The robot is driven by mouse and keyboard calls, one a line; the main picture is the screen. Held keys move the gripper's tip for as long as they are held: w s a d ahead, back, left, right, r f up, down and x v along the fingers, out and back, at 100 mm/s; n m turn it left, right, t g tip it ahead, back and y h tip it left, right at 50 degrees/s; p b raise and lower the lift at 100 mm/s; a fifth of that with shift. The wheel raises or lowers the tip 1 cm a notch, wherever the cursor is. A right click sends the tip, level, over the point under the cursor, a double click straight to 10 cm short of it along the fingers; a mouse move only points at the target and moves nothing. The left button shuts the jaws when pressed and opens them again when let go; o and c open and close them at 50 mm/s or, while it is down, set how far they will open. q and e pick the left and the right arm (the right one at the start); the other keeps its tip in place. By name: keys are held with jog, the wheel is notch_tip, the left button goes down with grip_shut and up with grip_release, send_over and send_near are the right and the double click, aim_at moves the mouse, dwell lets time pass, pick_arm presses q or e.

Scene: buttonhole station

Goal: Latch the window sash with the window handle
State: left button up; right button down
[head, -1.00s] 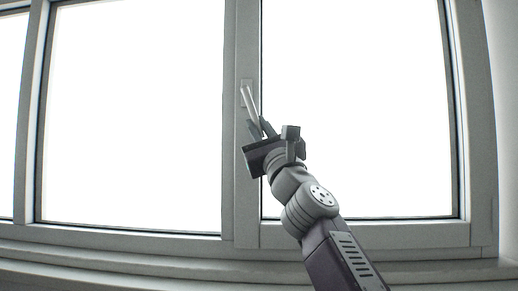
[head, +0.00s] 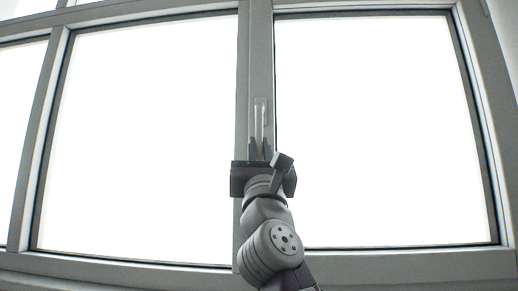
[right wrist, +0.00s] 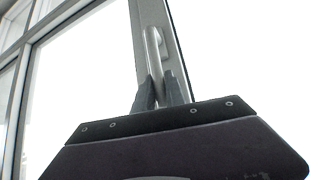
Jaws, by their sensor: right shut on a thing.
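The window handle (head: 260,112) is a slim pale metal lever on the upright frame member between two bright panes. It hangs about straight down in the head view. The window sash (head: 262,50) is the grey-framed right-hand pane and looks about in line with its frame. My right gripper (head: 260,146) comes from below, its two dark fingers shut on the lower part of the handle. In the right wrist view the handle (right wrist: 153,45) runs down between the fingers (right wrist: 160,90), which hide its lower end. My left gripper is not in view.
A second large pane (head: 145,140) lies to the left, with another at the far left edge. The lower frame rail (head: 130,256) runs beneath the panes. No loose objects show around my right arm.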

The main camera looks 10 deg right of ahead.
jog(key=shift+f, duration=0.1)
jog(key=c, duration=1.7)
grip_release()
jog(key=o, duration=0.3)
jog(key=shift+s+a, duration=0.1)
jog(key=shift+s+f+b, duration=0.1)
jog(key=shift+f+b, duration=0.15)
jog(key=shift+b, duration=0.1)
jog(key=b+v, duration=0.8)
jog(key=shift+s+f, duration=0.1)
jog(key=shift+s, duration=0.15)
